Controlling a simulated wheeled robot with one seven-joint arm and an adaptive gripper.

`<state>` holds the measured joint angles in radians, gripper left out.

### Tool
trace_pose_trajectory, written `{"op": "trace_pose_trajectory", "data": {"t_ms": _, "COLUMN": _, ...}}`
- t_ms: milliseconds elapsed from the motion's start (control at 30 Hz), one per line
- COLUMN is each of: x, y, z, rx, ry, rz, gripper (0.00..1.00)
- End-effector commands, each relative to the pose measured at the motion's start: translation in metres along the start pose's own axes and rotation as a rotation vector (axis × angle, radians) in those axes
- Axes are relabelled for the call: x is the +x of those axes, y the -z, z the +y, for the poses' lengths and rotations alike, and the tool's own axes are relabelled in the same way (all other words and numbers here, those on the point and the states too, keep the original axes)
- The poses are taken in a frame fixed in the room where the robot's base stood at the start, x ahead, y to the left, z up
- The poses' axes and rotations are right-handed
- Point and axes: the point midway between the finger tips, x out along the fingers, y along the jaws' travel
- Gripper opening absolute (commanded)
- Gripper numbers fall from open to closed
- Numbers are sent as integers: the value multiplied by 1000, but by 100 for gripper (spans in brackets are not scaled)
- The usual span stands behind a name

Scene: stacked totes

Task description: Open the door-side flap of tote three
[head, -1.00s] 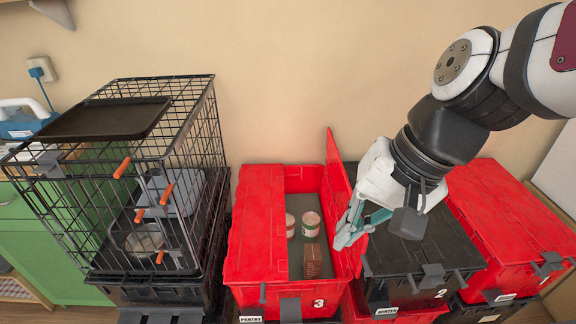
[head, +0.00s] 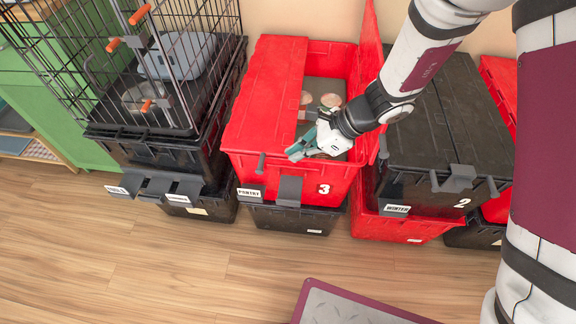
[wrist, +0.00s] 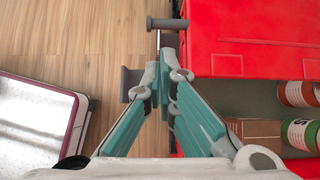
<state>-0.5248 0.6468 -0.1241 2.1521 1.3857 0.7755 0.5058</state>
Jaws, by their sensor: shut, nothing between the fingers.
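Tote three (head: 337,176) is red, with a white "3" label on its front. Its left flap (head: 262,95) lies shut; it also shows in the wrist view (wrist: 250,40). Its right flap (head: 371,50) stands raised, so the right half is open and shows cans (head: 330,101) inside. My gripper (head: 293,154) is shut and empty over the front rim of tote three, by the left flap's front inner corner. In the wrist view the fingertips (wrist: 164,72) are beside that flap's edge, close to a grey peg (wrist: 167,23). Whether they touch is unclear.
Tote two (head: 440,120), with a black lid, stands close on the right. A wire crate (head: 165,60) on black totes stands on the left. Wooden floor (head: 200,270) is free in front. In the wrist view a brown box (wrist: 255,131) and cans (wrist: 300,133) lie inside tote three.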

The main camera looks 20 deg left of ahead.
Motion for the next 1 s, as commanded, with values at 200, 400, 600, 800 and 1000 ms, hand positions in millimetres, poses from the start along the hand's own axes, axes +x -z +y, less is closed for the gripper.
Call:
{"op": "trace_pose_trajectory", "data": {"t_ms": 200, "x": 22, "y": 2, "z": -1, "rx": 14, "ry": -1, "rz": 0, "gripper": 0}}
{"op": "trace_pose_trajectory", "data": {"t_ms": 400, "x": 57, "y": 4, "z": 0, "rx": 13, "ry": -3, "rz": 1, "gripper": 0}}
{"op": "trace_pose_trajectory", "data": {"t_ms": 600, "x": 87, "y": 3, "z": 0, "rx": 12, "ry": -2, "rz": 1, "gripper": 0}}
{"op": "trace_pose_trajectory", "data": {"t_ms": 800, "x": 103, "y": 3, "z": 0, "rx": 12, "ry": -1, "rz": 0, "gripper": 0}}
{"op": "trace_pose_trajectory", "data": {"t_ms": 1000, "x": 105, "y": 2, "z": -1, "rx": 13, "ry": 1, "rz": 0, "gripper": 0}}
